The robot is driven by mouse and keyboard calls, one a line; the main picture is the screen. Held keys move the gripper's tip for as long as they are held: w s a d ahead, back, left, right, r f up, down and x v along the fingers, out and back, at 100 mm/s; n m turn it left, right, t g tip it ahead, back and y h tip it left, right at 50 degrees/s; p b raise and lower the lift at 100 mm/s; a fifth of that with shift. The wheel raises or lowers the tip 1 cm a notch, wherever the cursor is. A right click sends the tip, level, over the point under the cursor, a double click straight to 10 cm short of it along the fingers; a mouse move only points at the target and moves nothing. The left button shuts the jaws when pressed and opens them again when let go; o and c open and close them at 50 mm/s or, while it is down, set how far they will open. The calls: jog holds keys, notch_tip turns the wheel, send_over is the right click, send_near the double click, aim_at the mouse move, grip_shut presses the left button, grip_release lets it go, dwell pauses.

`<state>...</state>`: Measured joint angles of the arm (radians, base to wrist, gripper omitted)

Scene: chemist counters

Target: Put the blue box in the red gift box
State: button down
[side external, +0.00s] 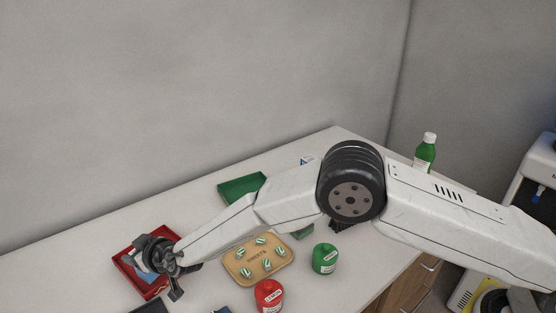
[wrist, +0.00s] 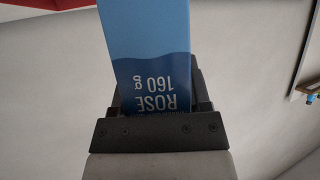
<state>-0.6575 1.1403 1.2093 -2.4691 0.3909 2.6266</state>
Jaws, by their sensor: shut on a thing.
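The red gift box (side external: 125,264) is an open, shallow red tray at the lower left of the side view. My gripper (side external: 157,262) is over it and hides part of its inside. In the wrist view my gripper (wrist: 158,108) is shut on the blue box (wrist: 145,40). The box is blue with a darker wavy band and reads "ROSE 160 g" upside down. In the side view only a small pale blue patch shows beside the gripper. Whether the box touches the red gift box cannot be told. A red edge (wrist: 30,3) shows at the wrist view's top left.
A tan tray (side external: 232,268) with several small striped pieces stands right of my gripper. A red jar (side external: 269,296), a green jar (side external: 325,259) and a green tray (side external: 240,187) are nearby. A green bottle (side external: 425,155) stands at the back right. A dark object (side external: 150,306) lies at the front.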

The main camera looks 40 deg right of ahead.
jog(key=shift+w+a+f, duration=0.1)
jog(key=shift+f, duration=1.5)
jog(key=shift+f, duration=0.1)
jog(key=shift+c, duration=0.2)
grip_release()
jog(key=shift+r, duration=0.2)
jog(key=v, duration=1.2)
jog(key=shift+f, duration=0.1)
